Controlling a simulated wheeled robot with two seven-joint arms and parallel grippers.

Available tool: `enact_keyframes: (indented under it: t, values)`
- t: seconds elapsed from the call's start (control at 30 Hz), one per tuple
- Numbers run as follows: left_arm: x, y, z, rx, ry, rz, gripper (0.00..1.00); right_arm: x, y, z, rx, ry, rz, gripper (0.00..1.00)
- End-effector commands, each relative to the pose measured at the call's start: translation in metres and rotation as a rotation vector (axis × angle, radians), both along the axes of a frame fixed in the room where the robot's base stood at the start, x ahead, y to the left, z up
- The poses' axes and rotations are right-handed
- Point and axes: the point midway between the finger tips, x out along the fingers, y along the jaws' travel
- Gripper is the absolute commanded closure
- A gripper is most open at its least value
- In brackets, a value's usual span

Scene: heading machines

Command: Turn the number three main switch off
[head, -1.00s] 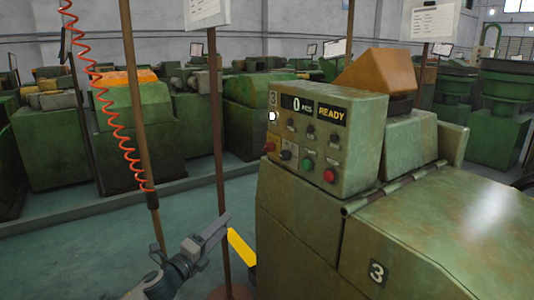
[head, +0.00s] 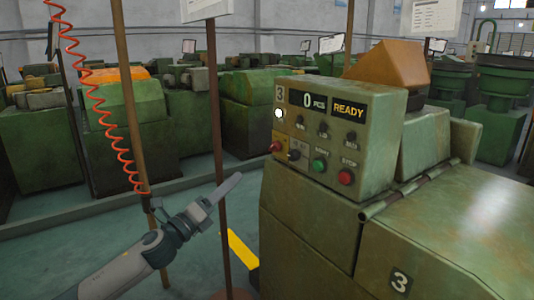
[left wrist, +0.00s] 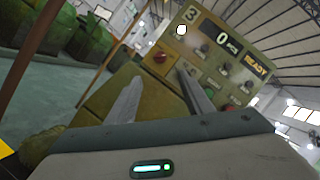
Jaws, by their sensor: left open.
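The number 3 machine's control box (head: 385,135) carries a "3" label, a lit "0 PCS" display and a "READY" sign. A red knob on a yellow plate (head: 276,147) sits at its lower left, with a black knob (head: 294,155) beside it; I cannot read which is labelled main switch. My left gripper (head: 232,184) is left of the box, below knob height, apart from it and empty. In the left wrist view its fingers (left wrist: 160,88) stand apart, with the red knob (left wrist: 160,57) beyond the gap. The right finger partly hides the lower panel. My right gripper is out of view.
A green start button (head: 319,165) and a red stop button (head: 345,177) are on the same panel. A brown post (head: 218,120) and a pole with a red coiled cable (head: 110,135) stand near my left arm. Other green machines fill the back.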

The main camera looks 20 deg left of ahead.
Motion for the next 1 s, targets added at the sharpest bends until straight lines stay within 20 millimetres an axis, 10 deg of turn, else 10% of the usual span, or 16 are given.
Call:
enact_keyframes:
  t: [1.0]
  values:
    - [0.128, -0.051, 0.041, -0.002, -0.001, 0.0, 0.53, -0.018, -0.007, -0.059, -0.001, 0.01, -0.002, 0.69]
